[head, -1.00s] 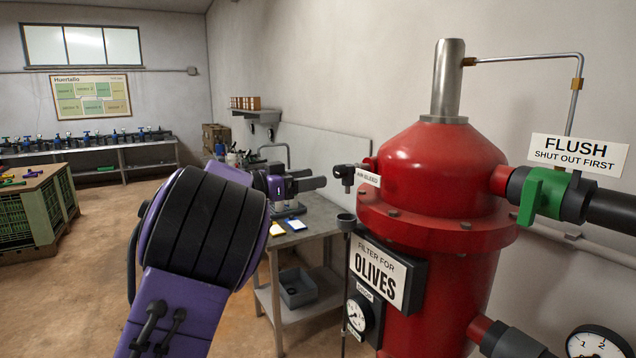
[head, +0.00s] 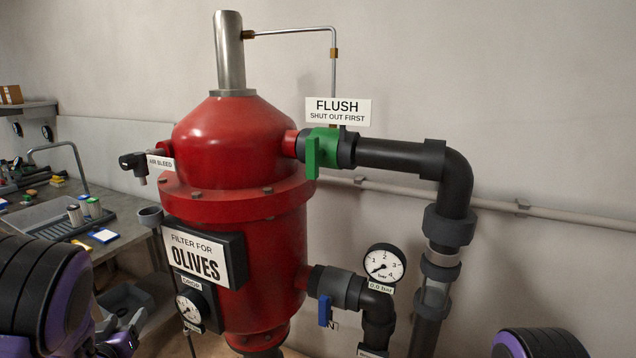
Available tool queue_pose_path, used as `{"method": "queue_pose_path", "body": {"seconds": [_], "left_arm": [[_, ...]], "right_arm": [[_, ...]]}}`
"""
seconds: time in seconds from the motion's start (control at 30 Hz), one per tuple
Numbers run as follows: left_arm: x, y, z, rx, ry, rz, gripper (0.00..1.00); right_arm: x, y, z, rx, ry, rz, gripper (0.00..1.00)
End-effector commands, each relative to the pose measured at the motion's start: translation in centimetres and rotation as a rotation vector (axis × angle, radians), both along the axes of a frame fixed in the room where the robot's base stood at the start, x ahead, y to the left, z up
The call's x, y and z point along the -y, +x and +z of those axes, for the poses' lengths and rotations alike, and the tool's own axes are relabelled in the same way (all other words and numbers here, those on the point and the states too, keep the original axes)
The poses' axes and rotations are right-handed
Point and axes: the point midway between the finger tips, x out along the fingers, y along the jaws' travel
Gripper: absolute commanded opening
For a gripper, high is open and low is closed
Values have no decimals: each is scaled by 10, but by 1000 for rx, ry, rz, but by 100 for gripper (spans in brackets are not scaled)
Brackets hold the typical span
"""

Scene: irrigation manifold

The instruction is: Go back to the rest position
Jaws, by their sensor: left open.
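My left arm comes in at the lower left, and its gripper (head: 124,332) shows small and dark at the bottom edge, open, with nothing seen between its fingers. It is left of and below the red filter tank (head: 240,150), apart from it in the picture. Of my right arm only a rounded black and purple link shows at the lower right corner; its gripper is out of view.
The tank carries a green-handled flush valve (head: 322,150), an air bleed valve (head: 133,163) and an OLIVES sign (head: 196,259). A blue-handled valve (head: 325,310) and a gauge (head: 385,263) sit on the lower pipe. A workbench (head: 40,215) with a tray (head: 62,225) stands at left.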

Motion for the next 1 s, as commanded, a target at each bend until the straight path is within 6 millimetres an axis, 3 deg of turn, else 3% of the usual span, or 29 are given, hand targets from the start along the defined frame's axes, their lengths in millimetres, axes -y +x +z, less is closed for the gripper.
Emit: {"method": "queue_pose_path", "body": {"seconds": [0.03, 0.17, 0.2, 0.33, 0.4, 0.5, 0.6, 0.67, 1.0], "left_arm": [[11, -22, -44, -87, -31, 41, 60], [43, -92, -136, -317, -98, 140, 60], [53, -117, -160, -390, -116, 167, 60], [91, -208, -226, -631, -177, 242, 60], [110, -255, -249, -746, -210, 273, 60], [135, -307, -271, -874, -246, 282, 60], [146, -337, -285, -947, -262, 277, 60], [145, -345, -289, -966, -259, 280, 60], [144, -347, -289, -969, -258, 281, 60]], "right_arm": [[0, 0, -2, 0, 0, 0, 60], [0, 0, -5, 0, 0, 0, 60], [0, 0, -7, 0, 0, 0, 60], [0, 0, -10, 0, 0, 0, 60], [0, 0, -12, 0, 0, 0, 60], [0, 0, -14, 0, 0, 0, 60], [0, 0, -16, 0, 0, 0, 60], [0, 0, -16, 0, 0, 0, 60], [0, 0, -16, 0, 0, 0, 60]]}}
